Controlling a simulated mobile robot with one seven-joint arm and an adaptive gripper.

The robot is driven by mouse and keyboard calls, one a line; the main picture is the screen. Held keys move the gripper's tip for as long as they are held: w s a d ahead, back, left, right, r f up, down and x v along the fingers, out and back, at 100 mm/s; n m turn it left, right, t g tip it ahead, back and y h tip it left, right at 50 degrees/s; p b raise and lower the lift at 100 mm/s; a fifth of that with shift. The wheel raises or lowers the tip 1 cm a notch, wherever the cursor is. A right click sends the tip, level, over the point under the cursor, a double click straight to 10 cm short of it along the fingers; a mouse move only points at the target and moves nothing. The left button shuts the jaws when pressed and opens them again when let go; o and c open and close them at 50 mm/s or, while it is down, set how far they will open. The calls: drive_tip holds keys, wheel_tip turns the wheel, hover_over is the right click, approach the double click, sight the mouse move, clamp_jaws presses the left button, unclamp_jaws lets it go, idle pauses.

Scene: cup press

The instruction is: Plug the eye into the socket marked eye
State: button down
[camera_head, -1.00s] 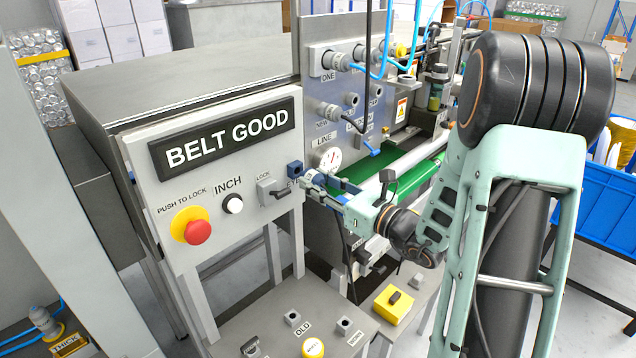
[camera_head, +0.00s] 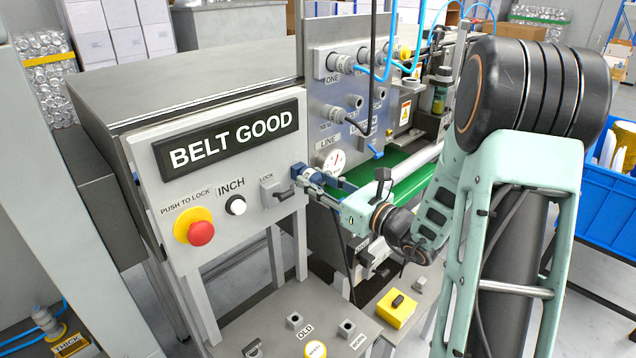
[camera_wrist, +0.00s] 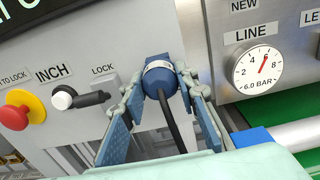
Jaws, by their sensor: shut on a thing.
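The eye is a blue plug (camera_wrist: 159,82) with a pale ring and a black cable hanging from its back. My gripper (camera_head: 308,177) is shut on it, one finger on each side, at the right edge of the grey control panel (camera_wrist: 95,50). The plug's front faces the panel and lies against or very close to it. I cannot tell how far it is seated. The socket and its eye label are hidden behind the plug and fingers.
Left of the plug are the LOCK switch (camera_head: 281,193), the INCH knob (camera_head: 236,205) and a red push button (camera_head: 201,232). The LINE gauge (camera_wrist: 258,69) is to the right, above the green belt (camera_head: 412,182). The LOCK lever is close to my left finger.

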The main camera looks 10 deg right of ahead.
drive_tip(key=shift+w+a, duration=0.3)
drive_tip(key=shift+w, duration=0.2)
drive_tip(key=c, duration=1.4)
unclamp_jaws()
drive_tip(key=shift+c, duration=0.2)
drive_tip(key=shift+s, duration=0.1)
drive_tip(key=v, duration=1.2)
drive_tip(key=shift+a, duration=0.1)
